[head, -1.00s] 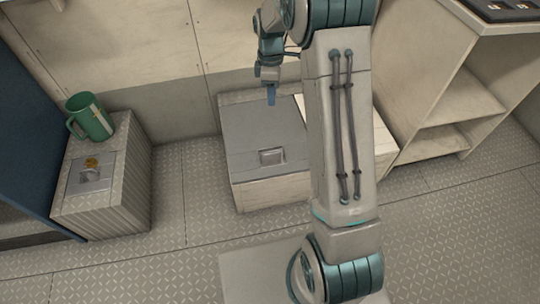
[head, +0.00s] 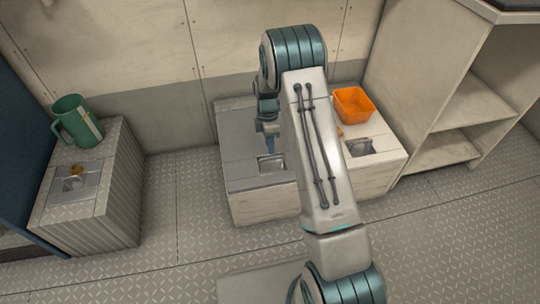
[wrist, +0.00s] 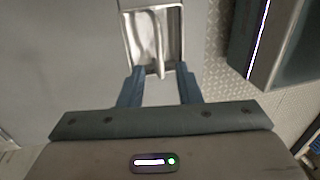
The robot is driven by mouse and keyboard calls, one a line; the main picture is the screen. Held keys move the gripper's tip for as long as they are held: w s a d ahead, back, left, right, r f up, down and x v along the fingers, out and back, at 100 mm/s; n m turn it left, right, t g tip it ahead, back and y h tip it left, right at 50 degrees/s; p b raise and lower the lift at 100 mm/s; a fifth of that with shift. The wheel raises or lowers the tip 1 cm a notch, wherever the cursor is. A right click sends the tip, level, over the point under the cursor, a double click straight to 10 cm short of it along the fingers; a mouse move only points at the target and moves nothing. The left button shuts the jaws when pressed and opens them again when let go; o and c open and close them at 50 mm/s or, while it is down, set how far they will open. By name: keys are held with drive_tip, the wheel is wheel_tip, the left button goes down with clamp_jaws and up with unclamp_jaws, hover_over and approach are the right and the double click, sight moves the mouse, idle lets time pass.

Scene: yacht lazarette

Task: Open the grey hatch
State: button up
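The grey hatch (head: 238,148) is a flat lid on top of the low middle box against the back wall, and it looks shut. A metal pull in a square recess (head: 271,163) sits near its front edge. In the wrist view the recess (wrist: 153,32) is at top centre, with a bright metal bar in it. In the head view my gripper (head: 270,146) is pointed down just above the pull, partly hidden by my arm.
To the left, a ribbed box (head: 118,190) carries a green mug (head: 76,122) and a latch plate with a small yellowish item. To the right, a pale box (head: 395,160) carries an orange bin (head: 353,104) and another recessed pull (head: 360,147). Open shelves (head: 450,145) stand far right.

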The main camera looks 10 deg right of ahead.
drive_tip(key=f, duration=0.2)
drive_tip(key=f+b, duration=0.1)
drive_tip(key=shift+s+f, duration=0.4)
clamp_jaws()
drive_tip(key=shift+r, duration=0.15)
